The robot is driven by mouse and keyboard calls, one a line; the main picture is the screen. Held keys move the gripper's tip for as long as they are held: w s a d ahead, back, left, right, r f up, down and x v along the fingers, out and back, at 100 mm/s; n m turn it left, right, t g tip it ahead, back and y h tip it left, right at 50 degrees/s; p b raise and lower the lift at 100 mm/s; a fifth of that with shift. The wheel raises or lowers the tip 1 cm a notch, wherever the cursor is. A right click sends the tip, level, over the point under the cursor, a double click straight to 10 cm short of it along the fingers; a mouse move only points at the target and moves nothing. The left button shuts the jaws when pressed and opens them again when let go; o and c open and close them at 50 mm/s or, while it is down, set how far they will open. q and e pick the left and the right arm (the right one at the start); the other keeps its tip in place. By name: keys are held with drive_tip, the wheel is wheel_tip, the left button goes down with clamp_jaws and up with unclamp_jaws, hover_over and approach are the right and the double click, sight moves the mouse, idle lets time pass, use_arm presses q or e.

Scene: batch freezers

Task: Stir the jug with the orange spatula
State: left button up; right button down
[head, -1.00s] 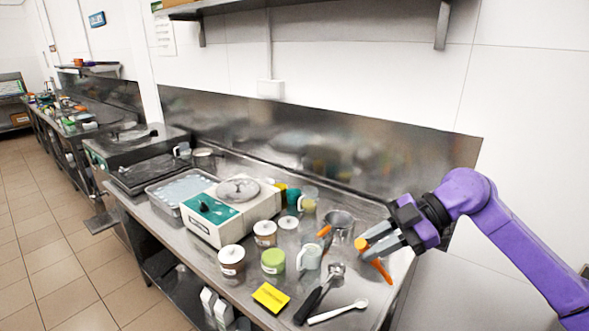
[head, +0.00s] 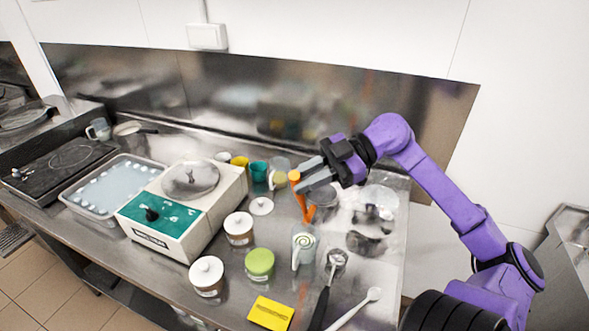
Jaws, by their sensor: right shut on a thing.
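The orange spatula (head: 298,188) is in the jaws of my right gripper (head: 300,182), held roughly upright. Its lower end overlaps another orange part beside the metal pot, so I cannot tell exactly where it ends. The spatula appears outside this jug. My right gripper is shut on the spatula, over the left side of the metal pot. My left gripper is not in view.
The metal pot (head: 326,204) is partly hidden under my gripper. Lidded tubs (head: 239,230), a green-lidded tub (head: 260,264), a scoop (head: 327,290), a white spoon (head: 355,308) and a yellow card (head: 270,313) crowd the front. A white machine (head: 172,242) stands left.

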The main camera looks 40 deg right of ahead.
drive_tip(key=f+b, duration=0.1)
drive_tip(key=a+f, duration=0.1)
drive_tip(key=f+b, duration=0.1)
drive_tip(key=shift+w+a+f+b, duration=0.3)
drive_tip(key=shift+w+f, duration=0.05)
drive_tip(key=shift+w, duration=0.05)
use_arm(q)
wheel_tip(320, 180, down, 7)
drive_tip(key=b, duration=0.4)
use_arm(e)
wheel_tip(320, 180, down, 7)
drive_tip(key=d, duration=0.2)
drive_tip(key=shift+w+f, duration=0.2)
